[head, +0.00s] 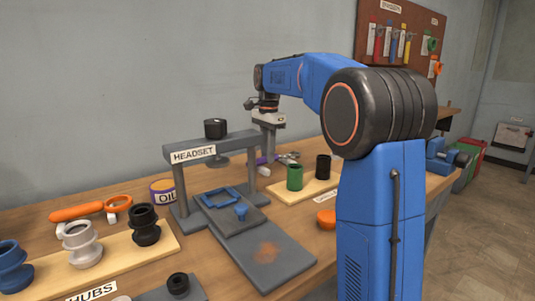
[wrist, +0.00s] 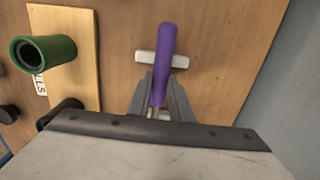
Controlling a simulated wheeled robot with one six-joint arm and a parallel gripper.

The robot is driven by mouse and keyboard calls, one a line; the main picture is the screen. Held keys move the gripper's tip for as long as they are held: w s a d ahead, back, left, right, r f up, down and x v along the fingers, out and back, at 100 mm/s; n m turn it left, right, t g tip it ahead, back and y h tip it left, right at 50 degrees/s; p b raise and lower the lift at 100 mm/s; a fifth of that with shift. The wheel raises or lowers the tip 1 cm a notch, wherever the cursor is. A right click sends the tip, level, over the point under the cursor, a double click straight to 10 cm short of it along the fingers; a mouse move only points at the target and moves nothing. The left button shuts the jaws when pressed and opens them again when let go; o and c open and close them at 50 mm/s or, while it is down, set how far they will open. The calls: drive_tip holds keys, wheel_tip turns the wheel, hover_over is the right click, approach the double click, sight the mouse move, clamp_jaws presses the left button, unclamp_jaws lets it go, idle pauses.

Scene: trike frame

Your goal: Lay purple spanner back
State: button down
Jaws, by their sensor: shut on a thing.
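The purple spanner (wrist: 166,45) lies between the fingers of my gripper (wrist: 160,95) in the wrist view, its purple handle pointing up the picture, away from my wrist. My gripper is shut on it. A white block (wrist: 172,61) shows beneath the handle, over the wooden bench; I cannot tell if they touch. In the head view my gripper (head: 267,150) is low over the bench behind the headset stand, and a bit of the purple spanner (head: 261,161) shows beside it. The spanner's far end is mostly hidden by my gripper.
The grey headset stand (head: 180,200) is left of my gripper. A board with a green tube (head: 294,177) and a black tube (head: 323,167) is close in front. An oil tin (head: 162,190) stands further left. A tool board (head: 400,45) hangs on the wall.

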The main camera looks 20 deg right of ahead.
drive_tip(key=shift+f, duration=0.1)
drive_tip(key=c, duration=1.5)
unclamp_jaws()
drive_tip(key=r, duration=1.7)
drive_tip(key=shift+d+r, duration=0.2)
